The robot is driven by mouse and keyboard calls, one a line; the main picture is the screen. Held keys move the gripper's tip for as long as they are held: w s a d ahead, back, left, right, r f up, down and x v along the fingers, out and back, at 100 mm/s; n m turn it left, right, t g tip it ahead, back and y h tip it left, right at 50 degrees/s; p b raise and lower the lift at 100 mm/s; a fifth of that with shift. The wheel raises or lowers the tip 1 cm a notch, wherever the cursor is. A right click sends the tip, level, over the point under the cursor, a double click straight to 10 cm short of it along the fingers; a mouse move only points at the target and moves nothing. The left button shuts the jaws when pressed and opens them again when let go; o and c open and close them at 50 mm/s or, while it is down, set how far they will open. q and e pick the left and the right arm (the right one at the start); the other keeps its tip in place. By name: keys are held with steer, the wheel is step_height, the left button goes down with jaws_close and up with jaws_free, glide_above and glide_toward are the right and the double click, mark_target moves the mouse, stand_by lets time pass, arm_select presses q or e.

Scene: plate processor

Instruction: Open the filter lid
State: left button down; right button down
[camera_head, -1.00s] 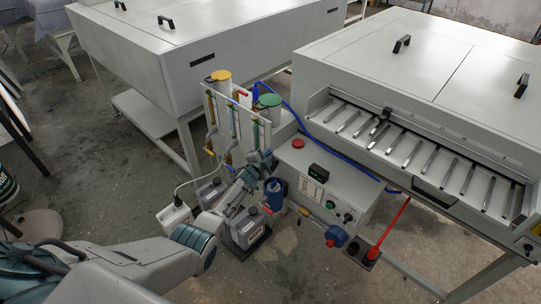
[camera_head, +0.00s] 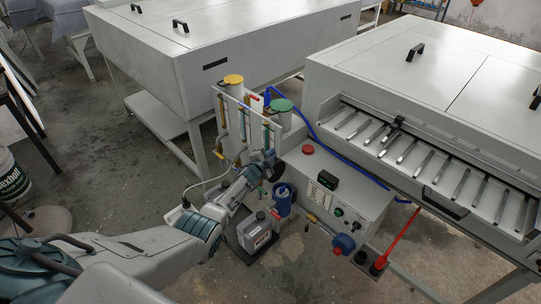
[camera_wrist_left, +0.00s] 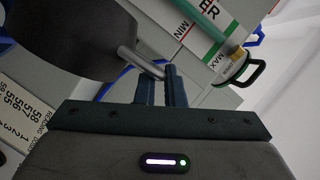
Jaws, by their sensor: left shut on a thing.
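The blue filter canister (camera_head: 284,202) stands beside the front panel of the plate processor, and its top looks uncovered. A dark round lid (camera_head: 269,165) is above and left of it, apart from the canister and tilted. In the left wrist view the lid (camera_wrist_left: 75,35) is a large dark disc with a short metal rod (camera_wrist_left: 140,62). My left gripper (camera_head: 258,170) is at the lid. In the left wrist view its fingers (camera_wrist_left: 162,84) are shut on the rod's end. My right gripper is not in view.
The upright tubes with a yellow cap (camera_head: 233,79) and a green cap (camera_head: 282,105) stand close behind my left gripper. A grey jug (camera_head: 256,232) is below my forearm. The control box (camera_head: 335,190) is right of the canister. Open floor lies at the front.

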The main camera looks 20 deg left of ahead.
arm_select(q)
steer(key=c, duration=1.7)
jaws_free()
steer(key=shift+d, duration=0.15)
steer(key=shift+o, duration=0.9)
steer(key=shift+w+f, duration=0.25)
steer(key=shift+f, duration=0.05)
steer(key=shift+s, duration=0.1)
steer(key=p+v, duration=0.5)
steer(key=v, duration=0.5)
steer(key=shift+s+r, duration=0.15)
steer(key=shift+s, duration=0.2)
